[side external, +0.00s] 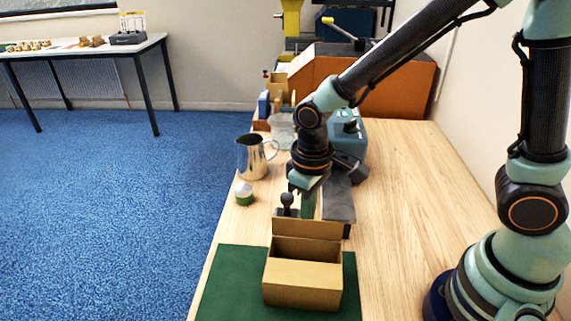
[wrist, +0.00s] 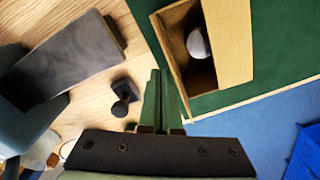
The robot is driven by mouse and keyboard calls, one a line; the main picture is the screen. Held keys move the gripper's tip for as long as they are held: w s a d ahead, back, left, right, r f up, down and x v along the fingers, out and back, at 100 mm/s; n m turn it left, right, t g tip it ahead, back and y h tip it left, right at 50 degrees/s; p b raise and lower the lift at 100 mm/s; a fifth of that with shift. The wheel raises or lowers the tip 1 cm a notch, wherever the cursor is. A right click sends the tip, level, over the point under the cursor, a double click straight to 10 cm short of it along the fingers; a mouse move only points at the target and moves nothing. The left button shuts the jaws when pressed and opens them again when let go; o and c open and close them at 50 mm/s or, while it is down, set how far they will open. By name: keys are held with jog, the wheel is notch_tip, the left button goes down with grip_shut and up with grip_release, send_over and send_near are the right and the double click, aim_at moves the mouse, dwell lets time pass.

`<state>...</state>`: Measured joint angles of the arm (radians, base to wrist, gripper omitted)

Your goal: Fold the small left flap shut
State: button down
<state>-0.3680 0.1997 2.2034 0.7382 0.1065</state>
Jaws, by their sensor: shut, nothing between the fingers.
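An open tan cardboard carton (side external: 302,286) stands on a green mat (side external: 232,284). A tan flap (side external: 307,229) stands upright at its far side in the side view. In the wrist view the carton (wrist: 176,18) is at the upper right, with a wide tan panel (wrist: 230,40) along its right side and a pale rounded item (wrist: 198,43) inside. I cannot tell for certain which panel is the small left flap. My gripper (side external: 308,212) is shut and empty, just behind the upright flap; its green fingers (wrist: 158,84) point beside the carton. Whether they touch it is unclear.
A dark-knobbed stamp (side external: 287,204) and a grey slab (side external: 338,199) lie close behind the carton. A metal jug (side external: 252,160) and a small green-and-white tin (side external: 244,193) stand near the table's left edge. The wooden table (side external: 420,200) is clear to the right.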

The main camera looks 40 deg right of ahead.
aim_at(307, 229)
jog(key=shift+s+a, duration=1.05)
jog(key=shift+a, duration=0.1)
dwell(0.4)
jog(key=shift+s+a+f, duration=0.3)
jog(key=shift+s+a, duration=0.1)
notch_tip(307, 229, up, 7)
dwell(0.6)
